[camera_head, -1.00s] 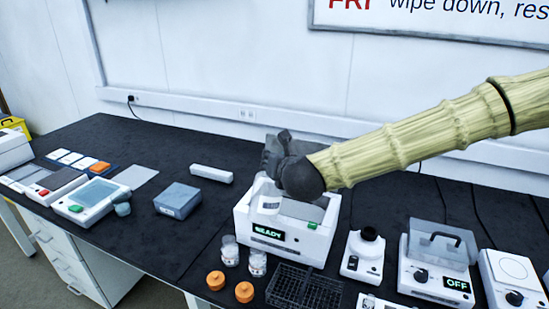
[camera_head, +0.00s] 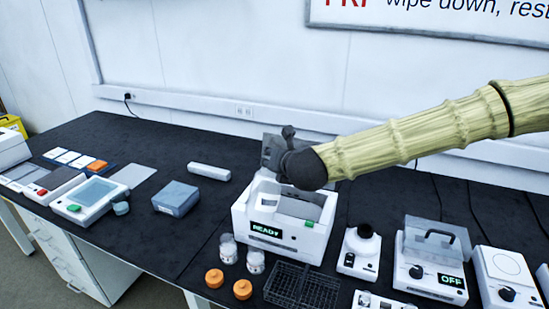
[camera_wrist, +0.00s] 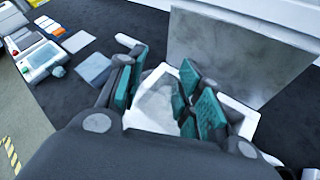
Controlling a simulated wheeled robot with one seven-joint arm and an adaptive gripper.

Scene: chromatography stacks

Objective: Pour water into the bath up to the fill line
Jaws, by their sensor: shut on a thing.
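The white bath (camera_head: 283,238) stands on the dark bench and its display reads READY. A grey panel (camera_wrist: 240,55) stands upright behind its opening. My gripper (camera_head: 283,163) is above the back of the bath. In the wrist view my gripper (camera_wrist: 165,90) has teal pads on either side of a pale, clear vessel (camera_wrist: 156,103). It is shut on this vessel, which is hard to separate from the white bath behind it. The water and the fill line cannot be made out.
Two clear jars (camera_head: 228,249) and two orange caps (camera_head: 214,278) stand in front of the bath, beside a black wire rack (camera_head: 303,287). Devices (camera_head: 432,262) line the right side. A blue-grey box (camera_head: 176,198) lies left, with bare bench around it.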

